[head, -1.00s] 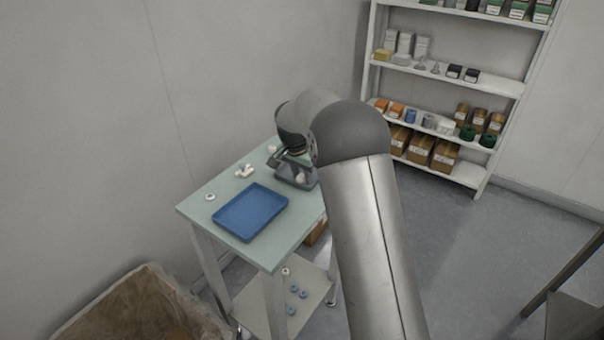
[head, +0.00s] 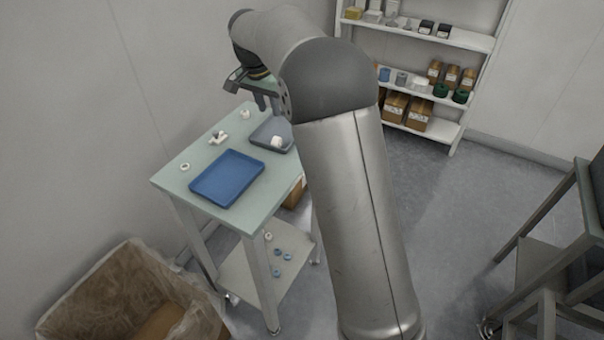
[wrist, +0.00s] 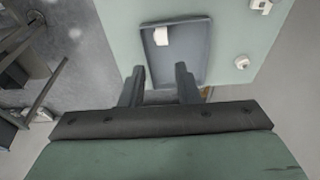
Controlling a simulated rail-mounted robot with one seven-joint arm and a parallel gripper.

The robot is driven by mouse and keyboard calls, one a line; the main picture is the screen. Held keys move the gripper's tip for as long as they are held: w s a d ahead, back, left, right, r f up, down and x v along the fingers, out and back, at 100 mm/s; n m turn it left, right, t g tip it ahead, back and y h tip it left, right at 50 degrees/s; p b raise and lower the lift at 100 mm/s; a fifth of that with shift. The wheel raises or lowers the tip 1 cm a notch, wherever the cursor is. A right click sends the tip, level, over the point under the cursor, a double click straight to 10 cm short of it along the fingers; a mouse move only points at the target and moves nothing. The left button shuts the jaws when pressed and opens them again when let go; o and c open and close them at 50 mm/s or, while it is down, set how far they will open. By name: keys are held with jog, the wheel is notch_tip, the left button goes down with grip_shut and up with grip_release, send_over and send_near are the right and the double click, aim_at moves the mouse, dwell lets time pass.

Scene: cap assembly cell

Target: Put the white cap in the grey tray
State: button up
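The grey tray (head: 262,139) sits on the light green table behind the blue tray. The white cap (head: 277,142) lies in the grey tray, and it also shows in the wrist view (wrist: 161,37) near the tray's far left corner. My gripper (head: 254,98) is raised above the back of the table, clear of the cap. In the wrist view my gripper (wrist: 159,82) has its two fingers apart with nothing between them. The wrist view also shows the grey tray (wrist: 188,64) beyond the fingertips.
A blue tray (head: 228,178) lies in front on the table (head: 183,205). Other small white parts stand on the table: a ring (head: 184,166), a fitting (head: 218,138) and another piece (head: 244,114). A lined box (head: 140,300) stands on the floor, and shelves are behind.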

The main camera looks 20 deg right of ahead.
jog(key=s+f+n, duration=0.2)
jog(key=s+n, duration=0.1)
jog(key=s, duration=1)
jog(key=s+d+f+n+g+y, duration=0.1)
jog(key=s+f+n, duration=0.1)
jog(key=s, duration=1.1)
jog(key=s+d+f+n+y, duration=0.1)
jog(key=s+f+n, duration=0.2)
jog(key=s, duration=0.9)
jog(key=shift+s+d+n, duration=0.2)
jog(key=shift+s+n, duration=0.2)
jog(key=shift+n, duration=0.2)
